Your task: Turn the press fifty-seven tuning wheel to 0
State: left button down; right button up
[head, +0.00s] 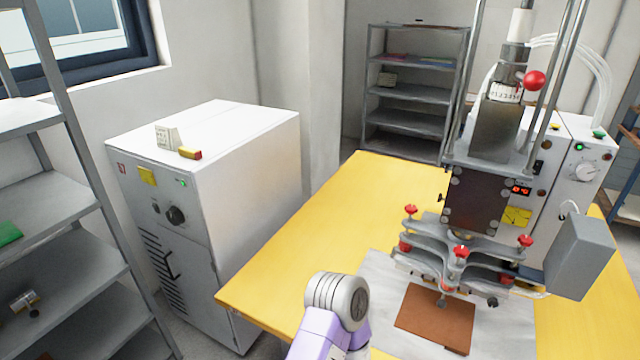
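A welding press (480,130) stands on the right part of a yellow table. A pale round dial (586,171) sits on the white control box at its right side; its setting is too small to read. A small red digital display (521,190) is lit on the press, its digits unclear. A black knob (175,215) is on the front of a white cabinet at the left. No label that I can read shows which wheel is press fifty-seven's. Neither of my grippers shows; only a purple and white link of my arm rises from the bottom centre.
The yellow table (330,215) is clear on its left half. A brown sheet (420,322) lies under the press's red-knobbed clamp plates (455,250). A grey box (580,258) juts out at the right. Grey shelves (415,95) stand behind, others (60,205) at left.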

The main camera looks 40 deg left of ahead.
aim_at(174, 215)
jog(key=u, duration=3.45)
jog(key=i, duration=1.7)
jog(key=z, duration=0.65)
